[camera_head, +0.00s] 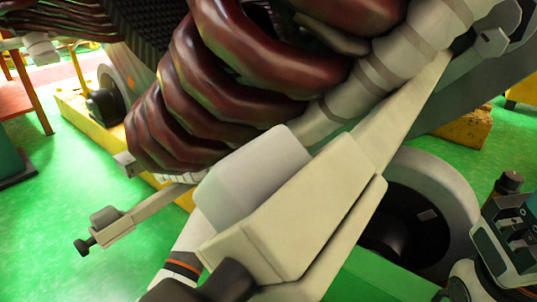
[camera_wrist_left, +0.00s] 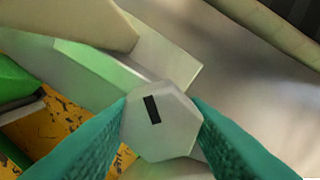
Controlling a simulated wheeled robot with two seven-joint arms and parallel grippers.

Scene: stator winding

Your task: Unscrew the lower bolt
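In the left wrist view a pale grey hexagonal bolt head (camera_wrist_left: 175,132) with a dark slot sits between the two teal fingers of my left gripper (camera_wrist_left: 161,112). The fingers touch its opposite sides, and its shank is hidden. In the head view my left gripper is not visible. A dark-tipped bolt (camera_head: 83,247) sticks out of a pale bracket (camera_head: 120,228) at lower left; no gripper is at it. My right gripper (camera_head: 515,245) is at the right edge, partly cut off, apart from the stator; its fingertips cannot be made out.
The stator with red-brown coils (camera_head: 215,85) and a pale ring (camera_head: 385,68) fills the upper middle. A yellow base (camera_head: 88,118) stands behind at left. Green floor (camera_head: 50,230) is open at left.

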